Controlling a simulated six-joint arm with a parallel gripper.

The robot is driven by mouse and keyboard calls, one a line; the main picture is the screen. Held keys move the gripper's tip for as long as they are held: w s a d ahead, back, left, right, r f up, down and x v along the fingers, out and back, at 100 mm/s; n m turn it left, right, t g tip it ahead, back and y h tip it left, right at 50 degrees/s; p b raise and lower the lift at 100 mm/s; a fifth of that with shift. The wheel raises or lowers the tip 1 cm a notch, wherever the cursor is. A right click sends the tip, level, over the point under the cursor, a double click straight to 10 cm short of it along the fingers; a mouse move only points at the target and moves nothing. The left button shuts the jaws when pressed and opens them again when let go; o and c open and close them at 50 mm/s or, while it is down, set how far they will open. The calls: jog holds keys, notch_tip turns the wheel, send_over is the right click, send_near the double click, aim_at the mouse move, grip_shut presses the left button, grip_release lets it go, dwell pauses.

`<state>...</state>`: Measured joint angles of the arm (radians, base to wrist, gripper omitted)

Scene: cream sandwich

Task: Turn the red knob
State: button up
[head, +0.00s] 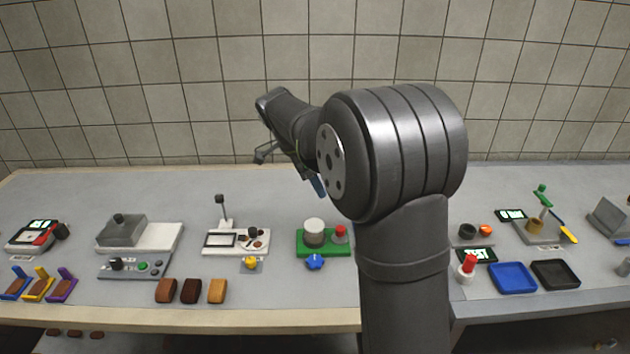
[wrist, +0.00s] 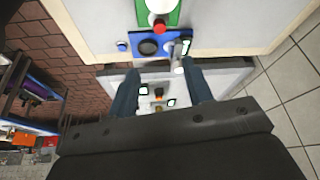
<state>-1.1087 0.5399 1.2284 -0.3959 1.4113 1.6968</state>
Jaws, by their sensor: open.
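A small red knob (head: 340,231) sits on a green base beside a white cylinder in the head view. A red-topped white cylinder (head: 469,262) stands farther right, and an orange-red round piece (head: 485,230) is behind it. I cannot tell which is the task's knob. In the wrist view a red round piece (wrist: 159,26) lies at the edge of a green panel, beyond my fingertips. My gripper (wrist: 160,70) is open, with its two dark blue fingers apart and no object held between them. In the head view my arm's upper link hides most of my gripper.
A blue panel (wrist: 150,45) with a dark round part and a grey lever is just beyond my fingertips. The table (head: 60,195) carries several devices on the left, a blue tray (head: 513,291) and a black tray (head: 556,287) on the right. A tiled wall (head: 220,70) stands behind.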

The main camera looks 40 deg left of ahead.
jog(key=shift+d, duration=0.1)
jog(key=w+d+n+g+y, duration=0.15)
jog(key=d+n+y, duration=0.6)
jog(key=n, duration=0.95)
jog(key=shift+h, duration=0.85)
jog(key=x, duration=0.5)
jog(key=d+x, duration=0.1)
jog(key=x, duration=0.5)
jog(key=w+x, duration=0.1)
jog(key=x, duration=0.5)
jog(key=shift+w+d+f, duration=0.1)
jog(key=shift+d+f, duration=0.05)
jog(key=shift+d, duration=0.15)
jog(key=shift+c, duration=0.3)
jog(key=c, duration=0.9)
